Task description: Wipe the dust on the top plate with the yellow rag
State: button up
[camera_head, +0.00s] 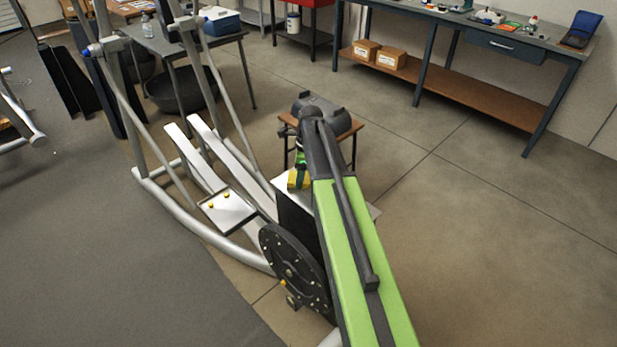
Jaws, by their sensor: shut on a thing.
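The yellow rag (293,183) shows as a small yellow patch at the end of my arm, just above or on the pale top plate (369,212). My gripper (301,168) is shut on the rag, partly hidden by my green and black arm. The plate caps the dark housing of the elliptical machine, and my arm covers much of it. I cannot tell whether the rag touches the plate. Dust is too small to make out.
A black disc (292,270) sits below the plate, with a footplate (228,211) and grey rails to its left. A stool with a dark case (322,112) stands just behind. A long workbench (470,33) stands at the back right. The floor to the right is clear.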

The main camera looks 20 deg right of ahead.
aim_at(307, 182)
jog(key=shift+r, duration=0.1)
jog(key=shift+s+d+f, duration=0.1)
jog(key=shift+s+d, duration=0.2)
jog(key=shift+s, duration=0.6)
jog(key=shift+s+d+f, duration=0.1)
jog(key=shift+s+d, duration=0.2)
jog(key=shift+s, duration=0.55)
jog(key=shift+s+d+r, duration=0.1)
jog(key=shift+s+d, duration=0.2)
jog(key=shift+s, duration=0.5)
jog(key=shift+s+d, duration=0.25)
jog(key=shift+s, duration=0.55)
jog(key=shift+s+d, duration=0.2)
jog(key=shift+s, duration=0.45)
jog(key=shift+s+d, duration=0.25)
jog(key=shift+s, duration=0.4)
jog(key=shift+s+d, duration=0.2)
jog(key=shift+s, duration=0.45)
jog(key=shift+s+d, duration=0.35)
jog(key=shift+s, duration=0.65)
jog(key=shift+s+d, duration=0.35)
jog(key=shift+s, duration=0.6)
jog(key=shift+s+d, duration=0.35)
jog(key=shift+s, duration=0.65)
jog(key=shift+s+d, duration=0.3)
jog(key=shift+s, duration=0.55)
jog(key=shift+s+d, duration=0.25)
jog(key=shift+s, duration=0.55)
